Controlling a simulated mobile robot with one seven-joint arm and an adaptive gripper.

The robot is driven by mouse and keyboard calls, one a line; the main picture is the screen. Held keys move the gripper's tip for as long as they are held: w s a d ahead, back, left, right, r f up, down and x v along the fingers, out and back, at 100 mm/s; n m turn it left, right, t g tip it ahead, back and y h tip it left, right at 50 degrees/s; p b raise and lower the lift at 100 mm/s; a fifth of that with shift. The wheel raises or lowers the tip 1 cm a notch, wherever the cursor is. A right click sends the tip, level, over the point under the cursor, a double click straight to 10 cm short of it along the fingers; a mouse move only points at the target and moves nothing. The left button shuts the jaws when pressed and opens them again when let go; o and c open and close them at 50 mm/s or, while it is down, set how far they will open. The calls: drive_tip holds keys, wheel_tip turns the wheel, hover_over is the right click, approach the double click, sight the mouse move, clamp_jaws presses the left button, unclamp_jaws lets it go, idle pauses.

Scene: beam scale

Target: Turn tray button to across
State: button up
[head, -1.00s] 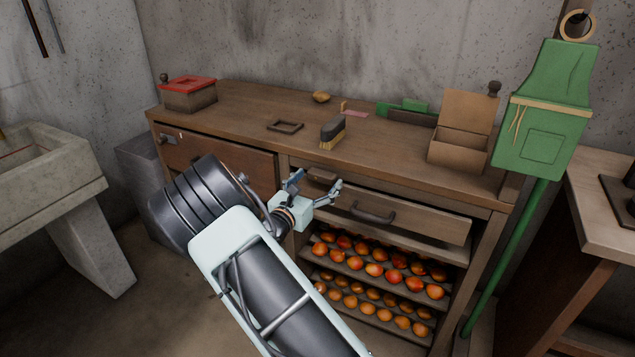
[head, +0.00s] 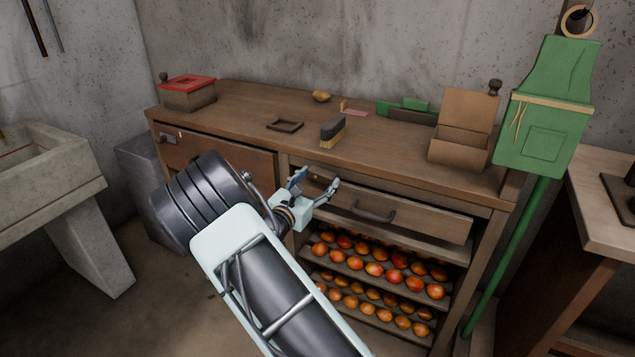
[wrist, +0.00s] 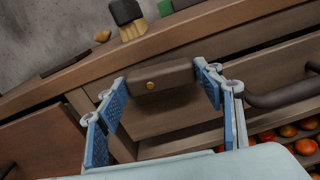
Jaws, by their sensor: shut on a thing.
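The tray button (wrist: 172,76) is a brown wooden block with a round brass screw head, set at the front below the bench top's edge. In the wrist view its long side runs roughly parallel to that edge. My gripper (wrist: 163,92) is shut on it, with one blue-padded finger at each end of the block. In the head view my gripper (head: 316,181) is at the left end of the drawer front (head: 410,211), and little of the button shows between the fingers. The inner contact faces are partly hidden.
A dark drawer handle (head: 373,212) stands out just right of my gripper. Trays of orange-red fruit (head: 374,270) lie below. A brush (head: 332,131), a small dark frame (head: 285,125) and an open box (head: 459,147) stand on the bench top (head: 240,112).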

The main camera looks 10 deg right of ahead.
drive_tip(key=m+b, duration=0.2)
drive_tip(key=f+m+b, duration=0.1)
drive_tip(key=m+b, duration=0.4)
drive_tip(key=m, duration=0.2)
drive_tip(key=m+b, duration=0.3)
drive_tip(key=a+m+b, duration=0.1)
drive_tip(key=m+b, duration=0.2)
drive_tip(key=m, duration=0.1)
drive_tip(key=shift+w+f+m, duration=0.2)
drive_tip(key=shift+w+m, duration=0.05)
drive_tip(key=shift+m, duration=0.05)
idle(0.4)
drive_tip(key=o, duration=1.2)
drive_tip(key=shift+c, duration=0.2)
